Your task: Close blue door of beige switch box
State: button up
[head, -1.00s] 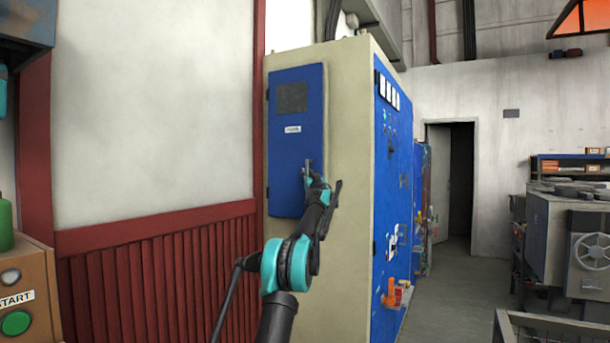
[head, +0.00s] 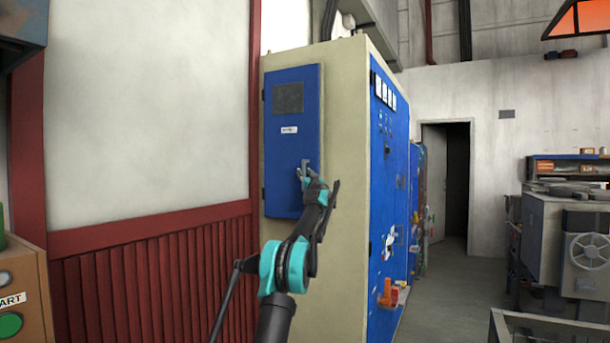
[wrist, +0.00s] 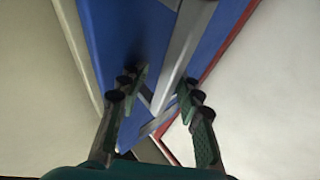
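The blue door (head: 284,140) is on the narrow face of the tall beige switch box (head: 341,100). It looks shut or nearly shut; a small gap cannot be ruled out. It has a dark panel, a white label and a small grey handle (head: 306,164) near its right edge. My gripper (head: 303,173) is at the handle, just below its top. In the wrist view, the two fingers (wrist: 160,86) are apart, with the blue door (wrist: 125,35) and the grey handle bar (wrist: 187,45) ahead of them. I cannot tell whether they touch the handle.
The box's right side is a blue panel (head: 385,190) with switches and an orange handle (head: 389,294). A red-panelled wall (head: 150,270) is at the left. A control box with a green button (head: 11,324) stands at the lower left. Open floor (head: 440,290) lies right of the box.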

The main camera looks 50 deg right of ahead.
jog(key=shift+s+a, duration=0.1)
jog(key=v, duration=1.1)
jog(key=shift+s+f, duration=0.15)
jog(key=shift+s, duration=0.2)
jog(key=shift+a, duration=0.15)
jog(key=shift+w, duration=0.1)
jog(key=w+a+f+m+g, duration=0.1)
jog(key=w+a+f+g, duration=0.15)
jog(key=a+f, duration=0.55)
jog(key=w+a+f+m+g, duration=0.1)
jog(key=w+a+f+g, duration=0.2)
jog(key=a, duration=0.8)
jog(key=w+a+f+m+g, duration=0.1)
jog(key=w+a+f, duration=0.4)
jog(key=a, duration=0.5)
jog(key=s+a+f+n+g+y, duration=0.1)
jog(key=s+a+f+g+y, duration=0.2)
jog(key=a+f, duration=0.7)
jog(key=s+a+f+n+y, duration=0.2)
jog(key=s+a+f, duration=0.4)
jog(key=a, duration=0.6)
jog(key=s+a+f+n+g+y, duration=0.6)
jog(key=s+a+f, duration=1.6)
jog(key=s+a, duration=0.3)
jog(key=shift+a, duration=0.3)
